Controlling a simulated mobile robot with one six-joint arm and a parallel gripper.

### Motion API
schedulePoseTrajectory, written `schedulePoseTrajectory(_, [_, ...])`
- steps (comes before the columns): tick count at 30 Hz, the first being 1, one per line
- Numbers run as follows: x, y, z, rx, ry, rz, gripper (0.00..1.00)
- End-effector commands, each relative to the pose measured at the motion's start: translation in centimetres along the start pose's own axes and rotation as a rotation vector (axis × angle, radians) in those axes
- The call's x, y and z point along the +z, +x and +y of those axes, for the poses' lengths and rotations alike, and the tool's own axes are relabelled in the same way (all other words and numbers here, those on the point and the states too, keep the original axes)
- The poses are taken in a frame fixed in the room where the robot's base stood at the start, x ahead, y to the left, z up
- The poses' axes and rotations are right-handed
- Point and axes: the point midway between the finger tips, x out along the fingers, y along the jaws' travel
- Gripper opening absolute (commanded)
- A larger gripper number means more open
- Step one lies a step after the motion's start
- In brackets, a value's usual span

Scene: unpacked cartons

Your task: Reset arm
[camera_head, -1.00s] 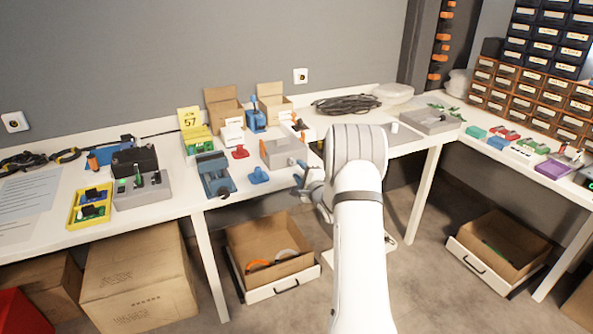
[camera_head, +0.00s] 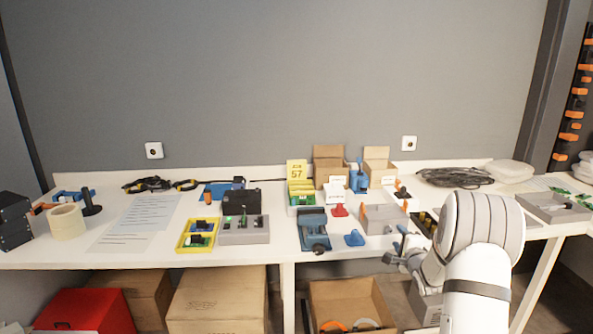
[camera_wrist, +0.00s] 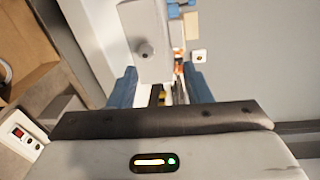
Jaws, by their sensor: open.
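My white arm stands at the lower right of the head view, bent at a rounded grey-white joint. My gripper (camera_head: 398,252) is at the table's front edge, partly hidden behind my arm. In the wrist view my gripper (camera_wrist: 160,88) shows two blue fingers set wide apart. Nothing is held between them. A white part with a round grey knob fills the view beyond the fingers; I cannot tell what it belongs to.
The white table (camera_head: 70,258) holds a yellow tray (camera_head: 183,246), a grey fixture (camera_head: 244,236), a blue device (camera_head: 314,232) and a grey bin (camera_head: 384,225) near my gripper. A cardboard box (camera_head: 350,300) stands below. A black cable coil (camera_head: 455,177) lies at the back right.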

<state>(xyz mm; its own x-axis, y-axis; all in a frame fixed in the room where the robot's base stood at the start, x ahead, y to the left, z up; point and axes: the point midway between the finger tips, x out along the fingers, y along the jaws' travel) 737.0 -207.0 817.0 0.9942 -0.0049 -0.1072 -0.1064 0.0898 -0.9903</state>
Motion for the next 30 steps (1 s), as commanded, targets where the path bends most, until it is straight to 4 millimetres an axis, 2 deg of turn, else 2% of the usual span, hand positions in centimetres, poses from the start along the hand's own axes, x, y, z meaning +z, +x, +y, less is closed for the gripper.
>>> schedulePoseTrajectory(1, [1.3,-0.8,-2.8,0.039,-0.079,0.018,0.45])
schedulePoseTrajectory(3, [2.7,-2.3,-5.0,0.119,-0.202,0.046,0.45])
schedulePoseTrajectory(8, [6.0,-6.8,-8.8,0.318,-0.472,0.063,0.45])
schedulePoseTrajectory(12, [9.0,-12.2,-11.3,0.498,-0.690,0.016,0.45])
schedulePoseTrajectory(17, [12.6,-19.6,-13.3,0.695,-0.917,-0.114,0.45])
schedulePoseTrajectory(21, [15.7,-27.1,-14.3,0.842,-1.098,-0.297,0.45])
schedulePoseTrajectory(27, [19.6,-37.7,-14.7,0.976,-1.306,-0.634,0.45])
schedulePoseTrajectory(30, [20.8,-41.6,-14.6,1.001,-1.371,-0.779,0.45])
